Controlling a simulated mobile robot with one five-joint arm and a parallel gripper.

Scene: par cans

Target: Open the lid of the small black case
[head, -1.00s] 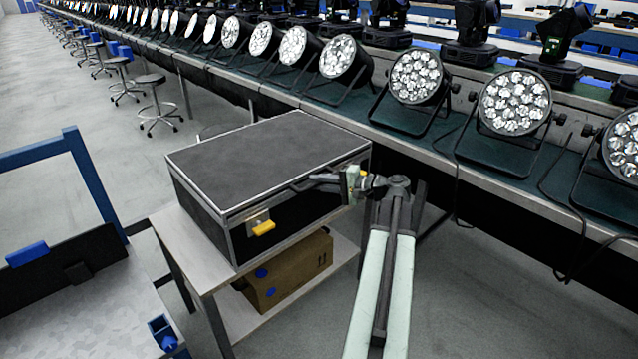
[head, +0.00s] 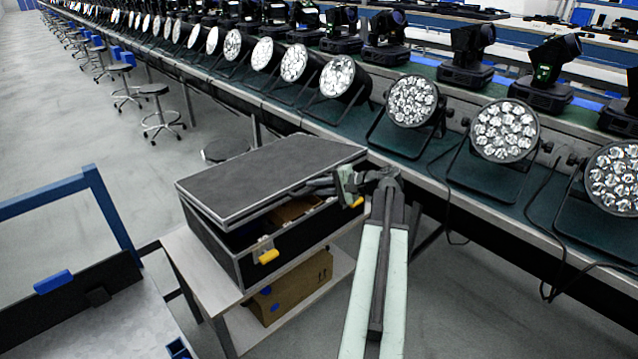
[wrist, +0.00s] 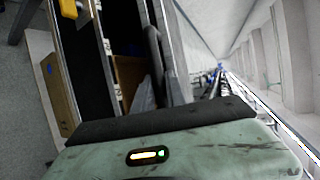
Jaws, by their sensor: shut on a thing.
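The small black case (head: 240,257) stands on a small light table in the head view. Its dark grey lid (head: 270,172) with a pale metal edge is raised a little at the front, leaving a narrow gap. Something brown (head: 296,207) shows inside. Yellow latches (head: 266,256) are on the case's front. My gripper (head: 318,187) is at the lid's front edge, right of its middle, and is shut on the lid. The fingertips are small and partly dark against the lid. In the wrist view, the open case (wrist: 88,62) shows beside my gripper.
A cardboard box (head: 300,288) lies on the shelf below the case. A long bench with a row of par cans (head: 416,101) runs behind and to the right. A blue-framed cart (head: 105,215) stands at the left.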

